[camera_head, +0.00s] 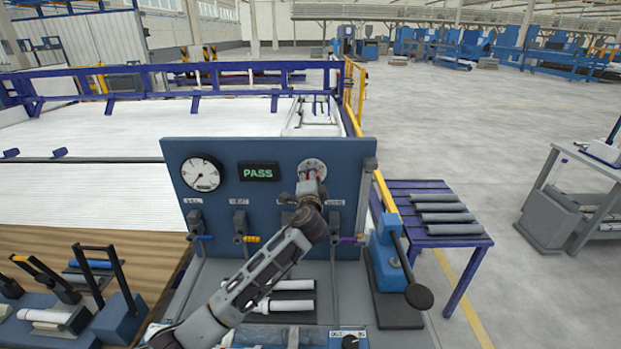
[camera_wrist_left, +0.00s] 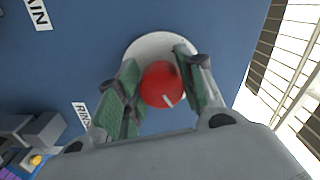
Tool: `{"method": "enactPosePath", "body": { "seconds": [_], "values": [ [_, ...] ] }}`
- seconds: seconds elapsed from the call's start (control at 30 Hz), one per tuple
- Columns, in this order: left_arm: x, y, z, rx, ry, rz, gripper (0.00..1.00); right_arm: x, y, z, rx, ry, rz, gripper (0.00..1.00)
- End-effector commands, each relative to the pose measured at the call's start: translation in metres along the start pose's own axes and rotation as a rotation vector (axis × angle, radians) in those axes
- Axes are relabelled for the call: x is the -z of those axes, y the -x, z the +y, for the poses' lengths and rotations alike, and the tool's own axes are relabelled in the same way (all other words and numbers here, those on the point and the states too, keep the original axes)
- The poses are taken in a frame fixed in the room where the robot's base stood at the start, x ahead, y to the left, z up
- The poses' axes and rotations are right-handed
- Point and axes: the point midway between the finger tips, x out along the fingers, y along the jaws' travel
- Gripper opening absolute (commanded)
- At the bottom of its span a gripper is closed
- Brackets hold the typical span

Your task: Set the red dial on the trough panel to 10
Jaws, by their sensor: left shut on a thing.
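The red dial (camera_wrist_left: 162,84) sits on a pale round plate (camera_wrist_left: 140,50) on the blue trough panel (camera_head: 270,211). A white pointer mark shows on the dial, toward the lower right in the left wrist view. My left gripper (camera_wrist_left: 158,90) has its green-padded fingers on both sides of the dial and is shut on it. In the head view my left gripper (camera_head: 311,186) reaches the panel's upper right and covers most of the dial. The numbers around the dial cannot be read. My right gripper is not in view.
The panel carries a gauge (camera_head: 201,173), a display (camera_head: 258,171) reading PASS and a row of valves with coloured handles. A blue lever press (camera_head: 388,245) stands to the right. Grey pipes (camera_head: 445,217) lie on a purple table (camera_head: 470,243). White pipes lie below the panel.

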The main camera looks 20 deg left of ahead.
Motion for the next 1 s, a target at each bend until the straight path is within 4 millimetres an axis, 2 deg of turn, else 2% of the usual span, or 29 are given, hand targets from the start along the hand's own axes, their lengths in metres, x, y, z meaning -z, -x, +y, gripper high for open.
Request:
{"method": "enactPosePath", "body": {
  "seconds": [0.53, 0.57, 0.7, 1.0],
  "values": [
    [0.0004, 0.0005, 0.0019, -0.003, -0.032, 0.001, 0.14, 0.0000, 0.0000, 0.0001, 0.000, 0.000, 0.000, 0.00],
    [0.0004, 0.0005, 0.0020, -0.003, -0.032, 0.001, 0.41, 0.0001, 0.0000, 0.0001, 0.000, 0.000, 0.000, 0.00],
    [0.0004, 0.0004, 0.0015, -0.002, -0.031, 0.001, 0.59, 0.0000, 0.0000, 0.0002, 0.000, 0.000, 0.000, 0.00],
    [0.0003, 0.0003, 0.0004, -0.001, -0.029, 0.001, 0.59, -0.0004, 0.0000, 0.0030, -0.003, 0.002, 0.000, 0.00]
  ]
}}
